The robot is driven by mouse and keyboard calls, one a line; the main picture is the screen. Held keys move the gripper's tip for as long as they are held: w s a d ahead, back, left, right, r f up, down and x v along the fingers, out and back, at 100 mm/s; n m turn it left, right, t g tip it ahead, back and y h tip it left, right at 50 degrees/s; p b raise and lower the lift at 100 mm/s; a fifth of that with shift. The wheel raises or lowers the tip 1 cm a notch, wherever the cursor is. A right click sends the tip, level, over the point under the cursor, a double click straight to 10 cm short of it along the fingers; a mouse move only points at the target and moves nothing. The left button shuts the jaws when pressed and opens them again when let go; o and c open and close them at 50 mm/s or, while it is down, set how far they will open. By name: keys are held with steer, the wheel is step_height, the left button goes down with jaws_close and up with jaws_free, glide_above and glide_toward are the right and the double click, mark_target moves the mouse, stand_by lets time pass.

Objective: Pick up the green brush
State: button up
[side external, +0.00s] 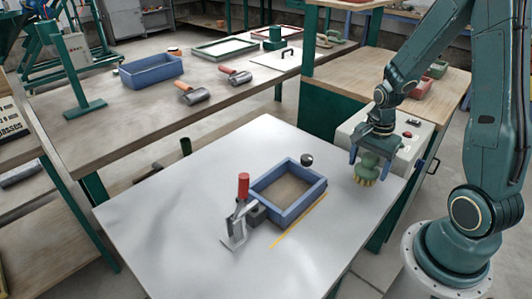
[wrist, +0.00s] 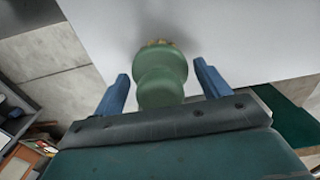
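The green brush (side external: 368,166) has a rounded knob handle and yellowish bristles. In the side external view it is upright, bristles down, at the right edge of the white table (side external: 180,205). My gripper (side external: 371,157) is right over it, pointing down, with a blue finger on either side of the handle. In the wrist view the brush (wrist: 162,78) is between the two blue fingers, with a visible gap on each side. My gripper (wrist: 161,69) is open and not closed on the brush. The bristles are mostly hidden behind the handle in the wrist view.
A blue frame (side external: 297,205) lies on the white table, with a red-handled clamp (side external: 240,205) at its left and a black knob (side external: 307,159) behind. A grey control box (side external: 405,135) stands just behind the brush. The table's left part is clear.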

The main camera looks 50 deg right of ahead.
steer(key=c, duration=0.8)
steer(key=shift+r, duration=0.1)
step_height(320, 180, up, 20)
stand_by(0.5)
stand_by(0.3)
